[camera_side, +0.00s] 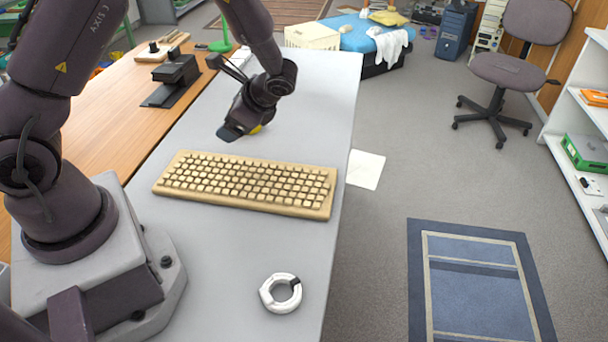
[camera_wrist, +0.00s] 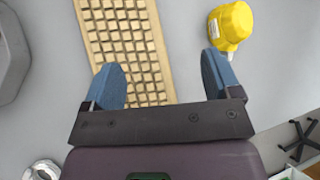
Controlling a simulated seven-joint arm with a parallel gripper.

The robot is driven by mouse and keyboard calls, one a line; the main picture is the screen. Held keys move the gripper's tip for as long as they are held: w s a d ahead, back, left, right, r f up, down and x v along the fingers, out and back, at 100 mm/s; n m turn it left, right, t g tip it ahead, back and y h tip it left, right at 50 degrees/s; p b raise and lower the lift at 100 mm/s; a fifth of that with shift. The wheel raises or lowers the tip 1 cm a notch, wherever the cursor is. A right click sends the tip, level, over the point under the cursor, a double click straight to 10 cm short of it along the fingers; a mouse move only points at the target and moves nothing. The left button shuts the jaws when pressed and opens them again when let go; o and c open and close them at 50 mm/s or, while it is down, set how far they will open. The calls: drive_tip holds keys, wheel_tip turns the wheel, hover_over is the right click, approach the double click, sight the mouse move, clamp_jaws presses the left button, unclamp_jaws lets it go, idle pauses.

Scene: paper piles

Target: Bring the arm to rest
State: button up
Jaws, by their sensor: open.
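My gripper (camera_side: 232,132) hangs over the grey table (camera_side: 318,95), just beyond the keyboard in the side view. In the wrist view my gripper (camera_wrist: 165,80) has its two blue fingers spread apart, with nothing held between them. A beige keyboard (camera_side: 245,184) lies on the table and also shows beneath the fingers in the wrist view (camera_wrist: 125,40). A yellow object (camera_wrist: 232,24) lies beyond the right finger; in the side view it is mostly hidden behind my gripper.
A white ring-shaped object (camera_side: 281,293) lies near the table's front. A wooden bench (camera_side: 120,110) with a dark device (camera_side: 175,75) adjoins on the left. A white sheet (camera_side: 365,169) lies on the floor beside the table. Bare table surrounds the keyboard.

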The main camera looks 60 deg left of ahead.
drive_tip(key=s+d+r+n+t+h, duration=0.4)
drive_tip(key=s+d+r, duration=0.2)
drive_tip(key=r, duration=0.4)
drive_tip(key=s+d+r+n+t+h, duration=0.4)
drive_tip(key=s+d+r, duration=0.2)
drive_tip(key=d+r, duration=0.2)
wheel_tip(320, 180, up, 3)
drive_tip(key=shift+s+d+f+n+t, duration=0.15)
drive_tip(key=shift+s+n+t, duration=0.05)
drive_tip(key=shift+n+t, duration=0.2)
